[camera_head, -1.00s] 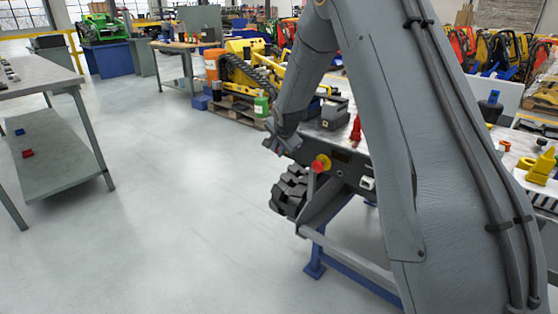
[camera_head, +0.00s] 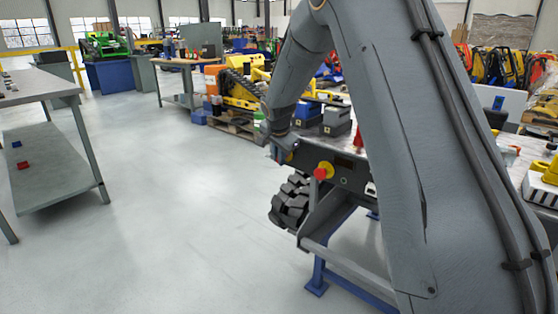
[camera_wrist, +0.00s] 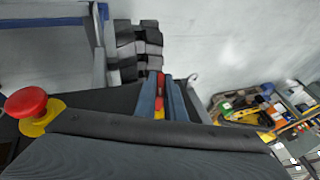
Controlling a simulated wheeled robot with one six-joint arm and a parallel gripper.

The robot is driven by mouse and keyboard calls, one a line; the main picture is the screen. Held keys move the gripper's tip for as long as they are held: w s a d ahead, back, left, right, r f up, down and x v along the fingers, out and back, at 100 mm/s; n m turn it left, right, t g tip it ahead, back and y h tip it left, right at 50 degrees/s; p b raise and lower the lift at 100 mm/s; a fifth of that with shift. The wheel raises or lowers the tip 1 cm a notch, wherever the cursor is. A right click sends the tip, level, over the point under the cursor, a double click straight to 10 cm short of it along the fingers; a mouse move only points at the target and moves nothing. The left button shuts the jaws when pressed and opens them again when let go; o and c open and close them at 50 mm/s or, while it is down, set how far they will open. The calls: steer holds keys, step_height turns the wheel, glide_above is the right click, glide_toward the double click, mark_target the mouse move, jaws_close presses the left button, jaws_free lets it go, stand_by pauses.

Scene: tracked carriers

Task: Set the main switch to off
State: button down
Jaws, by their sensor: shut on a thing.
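The main switch (camera_wrist: 160,83) shows in the wrist view as a narrow red handle with yellow at its lower end. My gripper (camera_wrist: 162,92) has its two blue-grey fingers on either side of the handle and is shut on it. The handle's exact turn angle is hard to tell. In the head view my gripper (camera_head: 278,153) is at the left end of the dark tracked carrier (camera_head: 345,170), and the switch is mostly hidden there. A red mushroom button (camera_wrist: 26,102) on a yellow base sits apart from my gripper; it also shows in the head view (camera_head: 320,173).
A grey workbench (camera_head: 40,85) stands at the left. The floor between is clear. A yellow tracked machine (camera_head: 240,90) stands behind.

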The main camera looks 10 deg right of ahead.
steer(key=shift+w+a+r, duration=0.1)
steer(key=shift+a+r, duration=0.1)
steer(key=shift+a, duration=0.05)
steer(key=shift+n+g+h+p, duration=0.3)
steer(key=shift+g+h+p, duration=0.15)
steer(key=shift+g+h, duration=0.4)
steer(key=shift+g, duration=0.55)
steer(key=shift+d+h+p, duration=0.1)
steer(key=shift+h+p, duration=0.15)
steer(key=shift+p, duration=0.05)
steer(key=c, duration=1.9)
jaws_free()
steer(key=shift+o, duration=0.3)
steer(key=shift+d+f, duration=0.1)
